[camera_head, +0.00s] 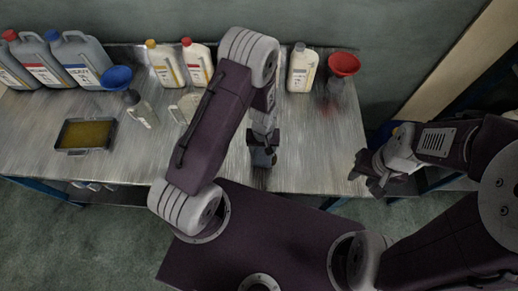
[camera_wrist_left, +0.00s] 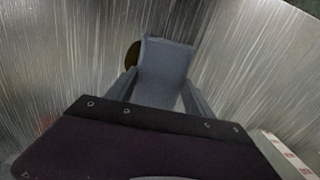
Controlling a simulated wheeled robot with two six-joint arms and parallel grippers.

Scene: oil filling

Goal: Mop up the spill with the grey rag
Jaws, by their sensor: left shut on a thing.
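The grey rag (camera_wrist_left: 165,72) is held between the fingers of my left gripper (camera_wrist_left: 163,92) in the left wrist view, low over the metal table. A dark brown round patch (camera_wrist_left: 131,55), which looks like the spill, shows at the rag's left edge; the rag hides the rest of it. In the head view my left gripper (camera_head: 263,158) points down over the table's front part, and I cannot make out the spill there. My right gripper (camera_head: 366,172) is off the table's right front corner, its fingers apart and empty.
The metal table (camera_head: 215,160) holds grey jugs (camera_head: 80,58), a blue funnel (camera_head: 116,77), white bottles (camera_head: 301,70) and a red funnel (camera_head: 343,64) along the back. A dark tray (camera_head: 86,135) with yellowish content sits at left. The table's right front is clear.

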